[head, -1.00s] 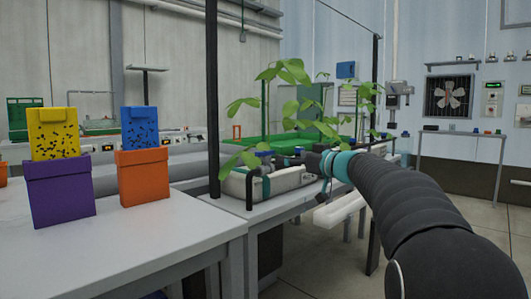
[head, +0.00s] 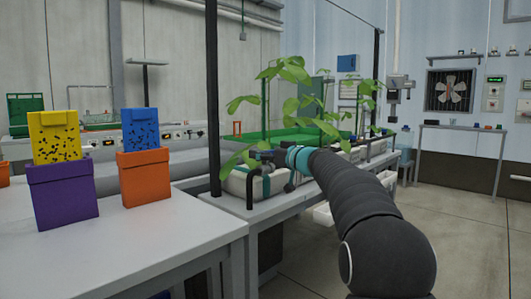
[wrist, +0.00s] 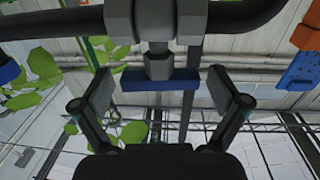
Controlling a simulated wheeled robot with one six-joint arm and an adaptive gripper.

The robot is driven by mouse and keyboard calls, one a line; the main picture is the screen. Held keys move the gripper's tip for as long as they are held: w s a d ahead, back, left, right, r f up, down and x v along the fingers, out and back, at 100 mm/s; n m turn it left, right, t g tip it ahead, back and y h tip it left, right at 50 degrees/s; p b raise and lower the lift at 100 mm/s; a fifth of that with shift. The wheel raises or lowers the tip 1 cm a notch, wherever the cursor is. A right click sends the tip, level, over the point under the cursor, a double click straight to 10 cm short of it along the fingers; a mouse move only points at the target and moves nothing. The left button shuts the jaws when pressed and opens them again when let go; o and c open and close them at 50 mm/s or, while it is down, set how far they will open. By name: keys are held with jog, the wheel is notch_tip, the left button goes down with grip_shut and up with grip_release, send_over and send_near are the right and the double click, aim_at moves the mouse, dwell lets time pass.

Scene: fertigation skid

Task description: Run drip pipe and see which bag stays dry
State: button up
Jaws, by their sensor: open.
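My gripper (wrist: 160,100) is open in the wrist view, with one finger on each side of a blue valve handle (wrist: 160,79). The handle lies crosswise under a grey valve stem on a black drip pipe (wrist: 70,22); I see no finger contact. Another blue piece, perhaps a second handle (wrist: 8,70), shows at the left edge. In the head view, my gripper (head: 268,160) is over the near end of the row, partly hidden behind leaves. A white grow bag (head: 238,184) lies below it, and further bags (head: 345,155) lie behind. Whether any bag is wet cannot be told.
Tall green plants (head: 290,100) rise from the bags, close to my arm. A dark post (head: 212,100) stands at left. The near table (head: 160,245) holds a purple box (head: 63,195) and an orange box (head: 145,178) with speckled cards. The floor at right is clear.

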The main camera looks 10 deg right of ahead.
jog(key=shift+c, duration=0.3)
jog(key=c, duration=1.1)
